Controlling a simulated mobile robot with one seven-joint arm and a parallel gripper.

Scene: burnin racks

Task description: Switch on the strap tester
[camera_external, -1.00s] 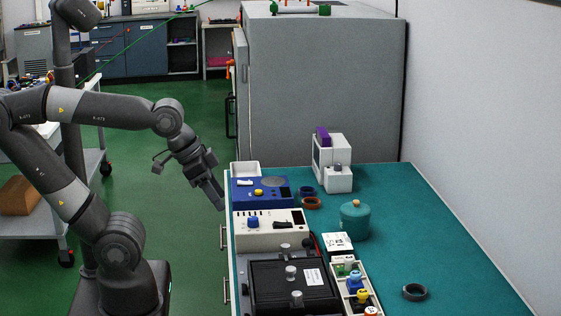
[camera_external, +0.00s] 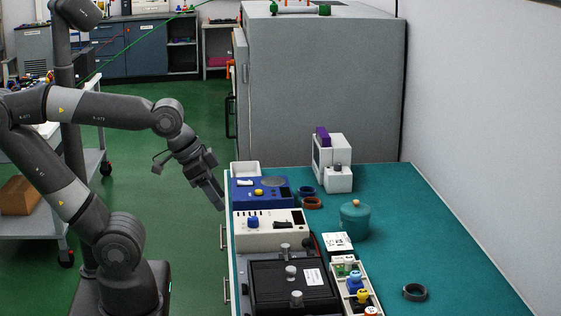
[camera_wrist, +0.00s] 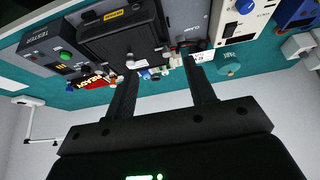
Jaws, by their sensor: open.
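A blue box (camera_external: 280,203) with a round metal pad, a yellow button and a white switch piece stands at the bench's left edge; it looks like a strap tester. Its corner shows at upper right in the wrist view (camera_wrist: 293,14). A grey box (camera_wrist: 38,62) with a green button and a label reading "TESTER" is at left in the wrist view. I cannot read a strap label on either. My gripper (camera_external: 218,202) is open and empty, left of the blue box and apart from it. Its two fingers also show in the wrist view (camera_wrist: 162,80).
A cream box (camera_external: 268,240) with a blue knob and black switch adjoins the blue box. A black lidded fixture (camera_external: 290,283) stands nearer. A teal pot (camera_external: 355,222), a dark ring (camera_external: 415,292) and a white device (camera_external: 338,180) stand rightward. The teal bench's (camera_external: 430,235) right side is mostly clear.

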